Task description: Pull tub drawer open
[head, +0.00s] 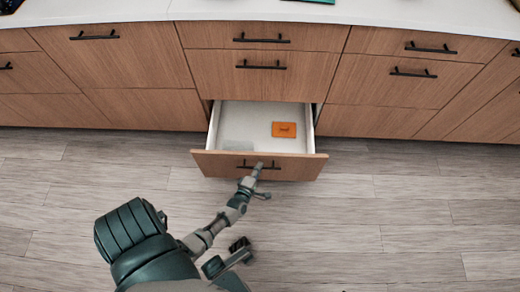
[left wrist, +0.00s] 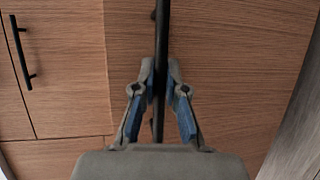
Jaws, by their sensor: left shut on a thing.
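The tub drawer (head: 220,160) is the bottom drawer in the middle of the wooden cabinets, and it is pulled well out in the head view. Its inside is white, and an orange card-like item (head: 284,130) lies in it. My left gripper (head: 256,172) is at the drawer's black bar handle (head: 244,165). In the left wrist view, the fingers (left wrist: 160,90) are closed around the handle (left wrist: 162,40), one on each side, in front of the wooden drawer face (left wrist: 230,60). My right gripper does not show.
Closed drawers with black handles stand above and on both sides, such as the one directly above (head: 261,78). A white countertop (head: 120,10) runs along the top. The grey plank floor (head: 400,220) in front is clear.

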